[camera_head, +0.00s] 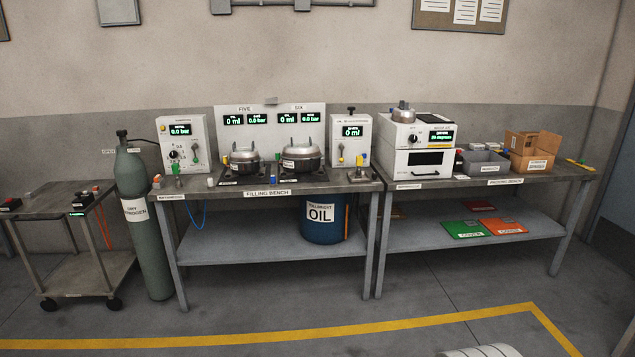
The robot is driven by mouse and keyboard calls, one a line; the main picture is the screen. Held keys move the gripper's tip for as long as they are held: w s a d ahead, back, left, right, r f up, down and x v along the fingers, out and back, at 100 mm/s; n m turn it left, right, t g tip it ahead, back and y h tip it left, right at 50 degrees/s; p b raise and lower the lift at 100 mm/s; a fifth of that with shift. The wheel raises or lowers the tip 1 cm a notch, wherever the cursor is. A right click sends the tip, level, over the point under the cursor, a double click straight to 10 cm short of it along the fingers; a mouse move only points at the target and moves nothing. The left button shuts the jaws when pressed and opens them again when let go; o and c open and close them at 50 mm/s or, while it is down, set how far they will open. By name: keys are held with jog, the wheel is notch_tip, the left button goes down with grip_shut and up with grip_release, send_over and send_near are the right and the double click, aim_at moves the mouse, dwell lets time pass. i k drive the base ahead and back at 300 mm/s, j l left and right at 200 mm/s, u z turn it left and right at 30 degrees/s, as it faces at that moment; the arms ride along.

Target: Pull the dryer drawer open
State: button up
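A white oven-like unit (418,138) stands at the left end of the packing bench, and I take it to be the dryer. Its lower front has a drawer (424,161) with a dark window strip and a handle; the front looks flush and shut. A green-lit display (441,136) is on the upper front. A metal round part (403,113) sits on top. My gripper is not in view, so its state is hidden.
The packing bench (497,181) also holds a grey bin (484,162) and an open cardboard box (533,150). The filling bench (268,191) with two round metal vessels adjoins on the left.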

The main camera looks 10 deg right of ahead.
aim_at(419, 164)
jog(key=i+z, duration=0.2)
jog(key=i, duration=0.55)
jog(key=i+j+z, duration=0.2)
jog(key=i, duration=0.5)
jog(key=i+z, duration=0.35)
jog(key=i, duration=0.15)
jog(key=i+z, duration=0.3)
jog(key=i, duration=0.15)
jog(key=i+j+z, duration=0.35)
jog(key=i, duration=0.15)
jog(key=i+j+z, duration=0.3)
jog(key=i, duration=0.15)
